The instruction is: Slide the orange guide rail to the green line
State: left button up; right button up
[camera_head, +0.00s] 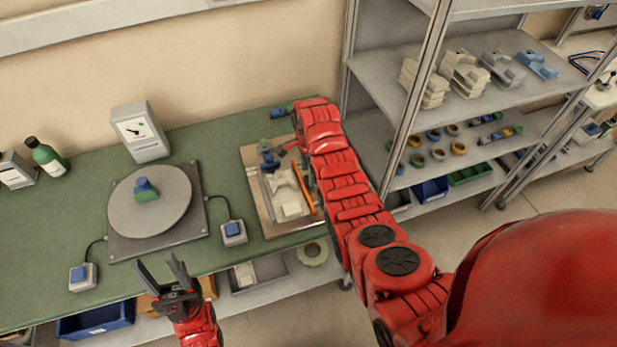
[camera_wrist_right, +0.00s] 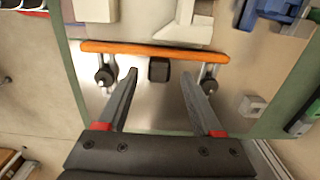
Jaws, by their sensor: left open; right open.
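The orange guide rail (camera_head: 304,187) stands along the right side of a metal fixture plate (camera_head: 253,153) in the head view. In the right wrist view the rail (camera_wrist_right: 150,50) runs across the upper part, with a dark knob at each end and a black block (camera_wrist_right: 159,69) at its middle. My right gripper (camera_wrist_right: 158,76) is open, its fingertips just short of the rail on either side of the block, apparently not touching the rail. My arm hides this gripper in the head view. My left gripper (camera_head: 160,262) is open and empty by the bench's front edge. I cannot make out the green line.
Pale parts (camera_head: 288,196) and a blue clamp-like part (camera_head: 269,158) sit on the plate, left of the rail. A round turntable (camera_head: 150,215), push-button boxes (camera_head: 233,232) and a gauge (camera_head: 139,130) stand farther left. A shelf rack (camera_head: 440,180) rises close to the right.

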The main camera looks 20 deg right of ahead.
notch_tip(320, 180, up, 5)
jog(key=shift+r+b, duration=0.15)
jog(key=shift+b, duration=0.45)
notch_tip(320, 180, up, 9)
jog(key=p, duration=0.7)
